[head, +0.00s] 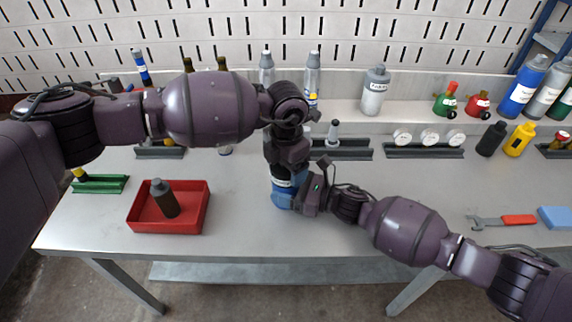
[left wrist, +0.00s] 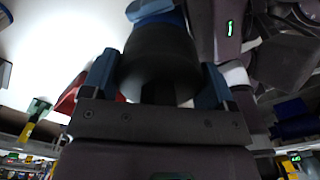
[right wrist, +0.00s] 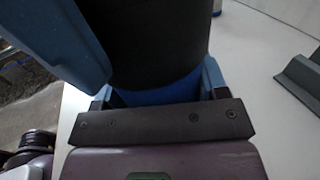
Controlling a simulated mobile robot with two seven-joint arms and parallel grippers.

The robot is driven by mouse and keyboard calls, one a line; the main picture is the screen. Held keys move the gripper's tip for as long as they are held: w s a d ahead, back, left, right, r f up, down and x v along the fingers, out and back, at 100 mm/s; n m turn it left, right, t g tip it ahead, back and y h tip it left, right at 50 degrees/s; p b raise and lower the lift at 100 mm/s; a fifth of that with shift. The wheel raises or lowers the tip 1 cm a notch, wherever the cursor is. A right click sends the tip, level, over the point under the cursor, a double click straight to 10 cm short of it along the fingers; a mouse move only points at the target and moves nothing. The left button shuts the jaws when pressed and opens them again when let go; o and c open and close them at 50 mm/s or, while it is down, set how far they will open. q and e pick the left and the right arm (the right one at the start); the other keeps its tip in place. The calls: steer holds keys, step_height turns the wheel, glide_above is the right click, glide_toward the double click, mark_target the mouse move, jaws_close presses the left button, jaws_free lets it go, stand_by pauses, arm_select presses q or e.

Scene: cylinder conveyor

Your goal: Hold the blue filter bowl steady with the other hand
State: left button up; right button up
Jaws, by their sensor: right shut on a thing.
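The blue filter bowl (head: 281,199) is upright near the middle of the table, below a dark cylindrical part with a pale label. My right gripper (head: 297,197) comes from the right and is shut on the bowl; its blue also shows between the fingers in the right wrist view (right wrist: 160,92). My left gripper (head: 286,172) points down from above. In the left wrist view its fingers (left wrist: 158,85) stand either side of the black cylinder (left wrist: 160,55), seemingly open around it. A left finger also shows large in the right wrist view. The bowl's far side is hidden.
A red tray (head: 140,222) with a dark bottle (head: 164,198) stands at the left, by a green rack (head: 100,184). Dark racks (head: 422,151) and bottles line the back. A wrench (head: 490,222) and a blue block (head: 556,217) lie right. The front middle is clear.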

arm_select(q)
steer(key=c, duration=0.7)
steer(key=m, duration=0.5)
steer(key=shift+m, duration=0.6)
steer(key=m, duration=0.4)
steer(key=shift+m, duration=1)
steer(key=m, duration=0.5)
steer(key=shift+f, duration=0.1)
steer(key=shift+m, duration=0.5)
